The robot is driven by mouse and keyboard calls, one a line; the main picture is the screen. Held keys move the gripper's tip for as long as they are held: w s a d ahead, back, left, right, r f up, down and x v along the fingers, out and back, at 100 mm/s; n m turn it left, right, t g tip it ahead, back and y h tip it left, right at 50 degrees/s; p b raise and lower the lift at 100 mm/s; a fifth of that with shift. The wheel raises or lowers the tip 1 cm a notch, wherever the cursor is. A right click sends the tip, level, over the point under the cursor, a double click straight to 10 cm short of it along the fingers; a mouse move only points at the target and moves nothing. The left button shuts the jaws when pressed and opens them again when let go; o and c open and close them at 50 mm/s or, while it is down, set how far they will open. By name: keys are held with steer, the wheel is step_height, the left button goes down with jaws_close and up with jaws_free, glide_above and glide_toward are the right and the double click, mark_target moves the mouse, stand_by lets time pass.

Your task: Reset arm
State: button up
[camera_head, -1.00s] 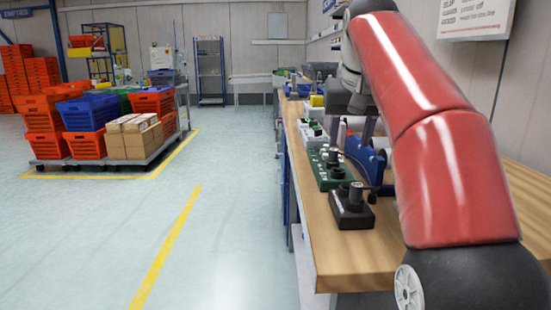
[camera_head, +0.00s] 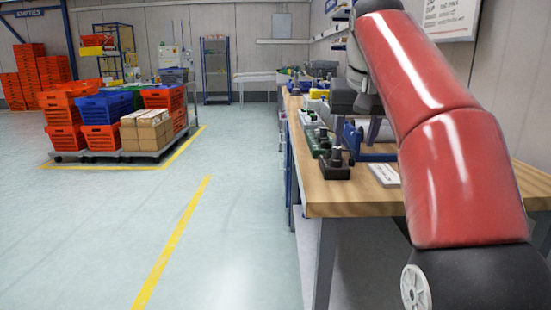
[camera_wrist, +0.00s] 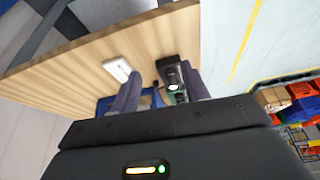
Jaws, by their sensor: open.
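My arm, with its red links, spans the right side of the head view and reaches over the wooden workbench (camera_head: 365,200). My gripper (camera_head: 357,128) hangs over the bench, partly covered by my own arm. In the wrist view its two grey fingers (camera_wrist: 158,82) are spread apart with nothing held between them. Beyond them lie a black device (camera_wrist: 172,72) and a small white flat object (camera_wrist: 118,69) on the wooden top. The black device also stands near the bench's left edge in the head view (camera_head: 334,168).
Green and dark devices line the bench's left edge. A blue stand (camera_head: 355,142) is close to my gripper. A cart (camera_head: 150,153) with orange and blue totes and cardboard boxes (camera_head: 146,130) stands at left. The floor (camera_head: 110,230) between cart and bench is clear.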

steer(key=s+f+t, duration=0.1)
steer(key=s+f, duration=2.3)
steer(key=f, duration=0.4)
steer(key=shift+s+d+f+n, duration=0.15)
steer(key=shift+s+f+n, duration=0.05)
steer(key=shift+f+n, duration=0.2)
steer(key=shift+r, duration=0.1)
